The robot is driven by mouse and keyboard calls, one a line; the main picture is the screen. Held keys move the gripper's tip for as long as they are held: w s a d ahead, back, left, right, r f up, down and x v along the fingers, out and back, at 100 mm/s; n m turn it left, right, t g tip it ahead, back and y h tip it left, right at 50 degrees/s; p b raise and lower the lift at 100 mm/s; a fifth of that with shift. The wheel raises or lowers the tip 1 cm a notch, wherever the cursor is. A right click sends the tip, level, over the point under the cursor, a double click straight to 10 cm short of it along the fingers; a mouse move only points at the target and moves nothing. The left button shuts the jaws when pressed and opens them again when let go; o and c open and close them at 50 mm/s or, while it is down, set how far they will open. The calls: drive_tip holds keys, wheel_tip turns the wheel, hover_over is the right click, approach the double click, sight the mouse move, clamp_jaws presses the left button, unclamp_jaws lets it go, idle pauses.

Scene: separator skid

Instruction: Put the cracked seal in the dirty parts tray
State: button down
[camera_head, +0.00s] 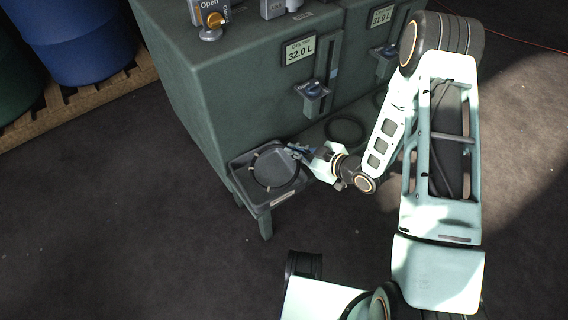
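A grey tray (236,178) with a small label on its front stands at the low front corner of the green skid. A thin dark ring with several pale marks, seemingly the cracked seal (253,172), is inside the tray's outline; I cannot tell whether it rests on the bottom. My gripper (298,151) is at the tray's right side, its bluish fingertips close to the ring's upper right edge. At this size I cannot tell whether the fingers are open or closed on the ring.
Another dark ring (345,118) lies on the skid's low ledge, right of my gripper. The green skid (215,95) carries level displays (299,52) and a protruding valve fitting (312,92). The floor in front is clear.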

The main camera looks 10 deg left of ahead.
drive_tip(key=a+f, duration=0.1)
drive_tip(key=a+f+b, duration=0.1)
drive_tip(key=f, duration=0.1)
drive_tip(key=shift+w+a, duration=0.15)
drive_tip(key=shift+a, duration=0.1)
drive_tip(key=f, duration=0.1)
drive_tip(key=f+b, duration=0.1)
drive_tip(key=f, duration=0.1)
drive_tip(key=shift+a+f, duration=0.25)
drive_tip(key=c, duration=2.4)
unclamp_jaws()
drive_tip(key=shift+f, duration=0.1)
